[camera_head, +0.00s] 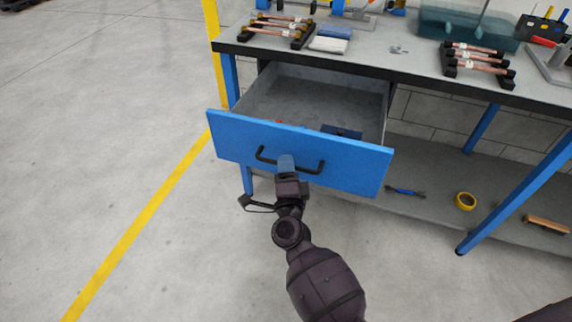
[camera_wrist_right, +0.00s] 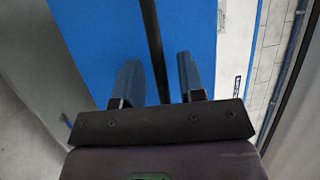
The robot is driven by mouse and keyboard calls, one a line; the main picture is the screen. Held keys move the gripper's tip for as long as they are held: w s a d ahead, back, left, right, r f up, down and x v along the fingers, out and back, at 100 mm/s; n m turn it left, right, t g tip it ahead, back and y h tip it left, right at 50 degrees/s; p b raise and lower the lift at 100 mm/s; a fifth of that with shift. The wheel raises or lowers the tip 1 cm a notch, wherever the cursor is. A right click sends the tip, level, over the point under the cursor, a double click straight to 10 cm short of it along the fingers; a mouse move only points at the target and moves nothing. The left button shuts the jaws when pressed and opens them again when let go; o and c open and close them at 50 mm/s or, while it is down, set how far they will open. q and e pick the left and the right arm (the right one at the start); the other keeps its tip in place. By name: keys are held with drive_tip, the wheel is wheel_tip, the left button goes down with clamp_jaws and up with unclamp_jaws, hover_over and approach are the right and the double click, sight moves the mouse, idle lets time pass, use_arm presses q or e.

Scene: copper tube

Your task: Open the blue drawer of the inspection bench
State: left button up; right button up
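The blue drawer (camera_head: 345,165) of the inspection bench (camera_head: 380,72) stands pulled well out, its grey interior showing in the head view. A black bar handle (camera_head: 310,168) runs across its blue front. My right gripper (camera_head: 287,163) is at the middle of this handle. In the right wrist view, the two blue fingers (camera_wrist_right: 160,82) are apart, with the black handle (camera_wrist_right: 152,40) between them and visible gaps on both sides. The fingers point at the blue drawer front (camera_wrist_right: 95,40). My left gripper is not in view.
Inside the drawer lie a dark blue item (camera_head: 342,132) and a small red one. Copper tubes on black racks (camera_head: 478,65) and cloths (camera_head: 330,40) are on the benchtop. The lower shelf holds yellow tape (camera_head: 466,201) and a blue-handled tool (camera_head: 405,191). Floor to the left is clear.

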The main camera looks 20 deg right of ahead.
drive_tip(key=v, duration=1)
use_arm(q)
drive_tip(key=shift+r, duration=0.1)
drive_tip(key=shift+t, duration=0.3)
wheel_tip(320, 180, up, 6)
drive_tip(key=p, duration=0.7)
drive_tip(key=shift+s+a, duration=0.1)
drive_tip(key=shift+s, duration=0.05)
use_arm(e)
drive_tip(key=s+d+f+n+g+y, duration=0.1)
drive_tip(key=s+d+n+g, duration=0.3)
drive_tip(key=s+d+n, duration=0.4)
drive_tip(key=s+d+f+n+g+y, duration=0.2)
drive_tip(key=s+d+n+g, duration=0.2)
drive_tip(key=s+d+n, duration=0.3)
drive_tip(key=s+n, duration=0.5)
drive_tip(key=s, duration=0.3)
drive_tip(key=shift+s+d+n+g+y, duration=0.3)
drive_tip(key=shift+s+d+y, duration=0.05)
drive_tip(key=shift+d+y, duration=0.05)
